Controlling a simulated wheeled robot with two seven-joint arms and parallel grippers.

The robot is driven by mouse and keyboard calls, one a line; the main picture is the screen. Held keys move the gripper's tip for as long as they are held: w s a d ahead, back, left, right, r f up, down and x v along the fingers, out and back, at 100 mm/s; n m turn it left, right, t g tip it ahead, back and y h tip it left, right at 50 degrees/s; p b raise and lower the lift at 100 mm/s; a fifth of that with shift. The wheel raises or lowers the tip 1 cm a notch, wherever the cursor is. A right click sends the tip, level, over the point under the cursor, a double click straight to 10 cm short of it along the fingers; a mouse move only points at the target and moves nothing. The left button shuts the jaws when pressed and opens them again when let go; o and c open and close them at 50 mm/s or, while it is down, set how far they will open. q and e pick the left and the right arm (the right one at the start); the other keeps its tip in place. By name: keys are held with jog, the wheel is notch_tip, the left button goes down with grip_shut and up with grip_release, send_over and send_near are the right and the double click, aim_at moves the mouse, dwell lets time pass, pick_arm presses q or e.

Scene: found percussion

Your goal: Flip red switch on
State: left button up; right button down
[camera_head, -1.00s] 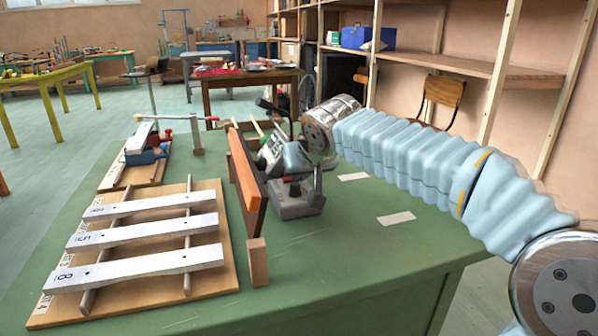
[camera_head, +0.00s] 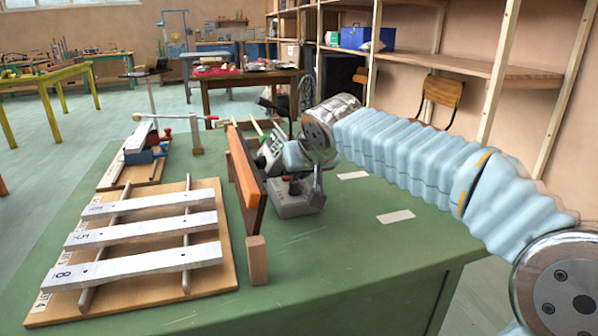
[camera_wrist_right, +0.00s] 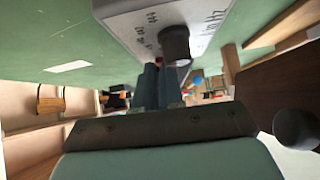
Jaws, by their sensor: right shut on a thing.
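A grey control box (camera_head: 297,204) stands on the green table behind an upright orange-brown board. Its pale face, with handwriting and a dark round knob, fills the top of the right wrist view (camera_wrist_right: 140,22). My right gripper (camera_wrist_right: 165,68) is shut, its two blue-grey fingers close together at the box beside the dark knob (camera_wrist_right: 175,45). A small red bit, seemingly the red switch (camera_wrist_right: 185,62), shows at the fingertips, mostly hidden by them. In the head view the gripper is over the box, partly covered by my wrist. My left gripper is not in view.
The upright board (camera_head: 246,180) stands close left of the box, with a wooden block (camera_head: 257,262) at its near end. A wooden board with several numbered metal bars (camera_head: 140,236) lies to the left.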

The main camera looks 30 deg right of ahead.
jog(key=shift+d+f, duration=0.15)
jog(key=shift+f, duration=0.65)
jog(key=shift+w+a, duration=0.1)
jog(key=shift+a, duration=0.75)
jog(key=shift+r, duration=0.3)
jog(key=r+p, duration=0.2)
jog(key=r, duration=0.1)
jog(key=d+r+p, duration=0.1)
jog(key=r+p, duration=0.1)
jog(key=d+v, duration=0.1)
jog(key=v, duration=0.9)
jog(key=shift+a, duration=0.1)
